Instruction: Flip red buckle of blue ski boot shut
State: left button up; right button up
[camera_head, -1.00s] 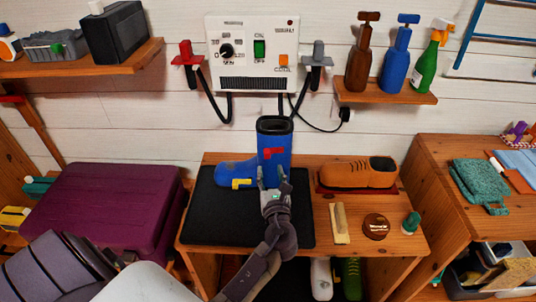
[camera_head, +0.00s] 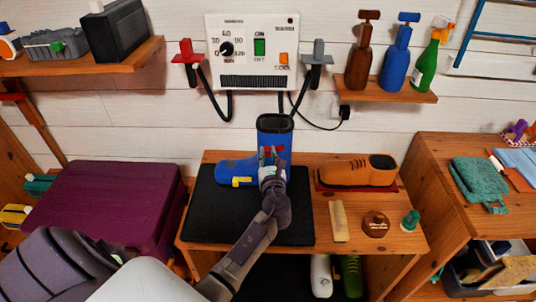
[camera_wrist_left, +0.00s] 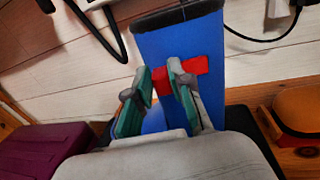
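The blue ski boot (camera_head: 274,136) stands upright on a black mat (camera_head: 208,212), its toe to the left. Its red buckle (camera_wrist_left: 165,79) is on the upper shaft and is partly hidden by my gripper in the head view. A yellow buckle (camera_head: 243,181) sits low on the foot. My left gripper (camera_head: 271,159) is at the front of the shaft. In the wrist view, its fingers (camera_wrist_left: 158,80) are apart, and the right finger overlaps the red buckle. Contact and the buckle's exact angle cannot be told. My right gripper is out of view.
A brown shoe (camera_head: 357,172) stands on the right of the wooden bench (camera_head: 350,213), near a wooden bar (camera_head: 340,220), a round tin (camera_head: 376,224) and a green-topped item (camera_head: 410,221). A purple case (camera_head: 105,205) is at left. A wall control box (camera_head: 254,52) hangs above.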

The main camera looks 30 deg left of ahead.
pick_arm(q)
grip_shut()
jog(key=shift+a+r+m+h+p, duration=0.2)
jog(key=shift+m+h+p, duration=0.1)
jog(key=shift+p, duration=0.15)
jog(key=shift+w+a+m+t+h+p, duration=0.15)
jog(key=shift+m+t+h+p, duration=0.15)
jog(key=shift+t, duration=0.2)
jog(key=shift+a+f+m+t+h, duration=0.15)
jog(key=shift+m+t+h, duration=0.15)
jog(key=shift+h, duration=0.3)
jog(key=o, duration=0.6)
grip_release()
jog(key=shift+o, duration=0.2)
jog(key=shift+f, duration=0.1)
